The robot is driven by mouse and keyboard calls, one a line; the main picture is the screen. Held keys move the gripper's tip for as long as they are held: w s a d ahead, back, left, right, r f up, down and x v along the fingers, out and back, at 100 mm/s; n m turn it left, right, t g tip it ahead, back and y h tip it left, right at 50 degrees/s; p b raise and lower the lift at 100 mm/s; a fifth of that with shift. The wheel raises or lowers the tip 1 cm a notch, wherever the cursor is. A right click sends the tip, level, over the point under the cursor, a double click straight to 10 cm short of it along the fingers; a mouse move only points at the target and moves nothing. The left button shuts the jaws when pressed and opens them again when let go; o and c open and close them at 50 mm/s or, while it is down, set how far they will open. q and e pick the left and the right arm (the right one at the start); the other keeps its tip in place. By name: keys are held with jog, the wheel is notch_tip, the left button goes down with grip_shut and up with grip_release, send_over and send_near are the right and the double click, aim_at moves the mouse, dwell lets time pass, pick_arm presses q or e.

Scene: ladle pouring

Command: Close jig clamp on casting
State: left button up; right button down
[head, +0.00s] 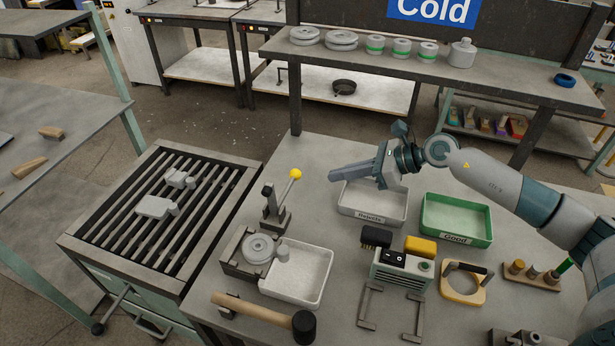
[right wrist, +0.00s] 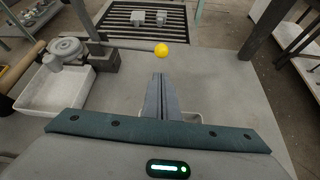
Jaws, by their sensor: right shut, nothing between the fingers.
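The jig (head: 240,255) stands on the bench with a round grey casting (head: 258,248) in it; the casting also shows in the right wrist view (right wrist: 66,48). Behind it the clamp (head: 275,210) has its lever raised, tilted to the right, with a yellow knob (head: 295,174) at its tip. In the right wrist view the yellow knob (right wrist: 161,50) lies just beyond my fingertips. My right gripper (head: 332,175) is shut and empty, to the right of the knob and apart from it. My left gripper is not in view.
A white tray (head: 322,280) sits beside the jig, and a mallet (head: 262,308) lies in front. The Rejects tray (head: 362,222) is below my right gripper, with the green Good tray (head: 456,240) to its right. A slatted rack (head: 105,235) holding castings stands left.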

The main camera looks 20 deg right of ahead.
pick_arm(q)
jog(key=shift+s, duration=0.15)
pick_arm(e)
jog(key=shift+s, duration=0.1)
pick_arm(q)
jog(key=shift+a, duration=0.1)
pick_arm(e)
jog(key=shift+a, duration=0.15)
jog(key=p+x, duration=0.2)
jog(key=x, duration=0.2)
jog(key=shift+w+a, duration=0.15)
jog(key=shift+w, duration=0.05)
jog(key=p+x, duration=0.2)
jog(key=x, duration=0.3)
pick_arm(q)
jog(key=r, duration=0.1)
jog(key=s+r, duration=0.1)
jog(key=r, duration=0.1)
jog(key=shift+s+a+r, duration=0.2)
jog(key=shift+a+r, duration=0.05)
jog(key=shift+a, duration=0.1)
pick_arm(e)
jog(key=shift+a+f, duration=0.15)
jog(key=shift+f, duration=0.1)
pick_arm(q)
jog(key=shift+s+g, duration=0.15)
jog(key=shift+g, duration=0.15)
pick_arm(e)
jog(key=shift+r, duration=0.1)
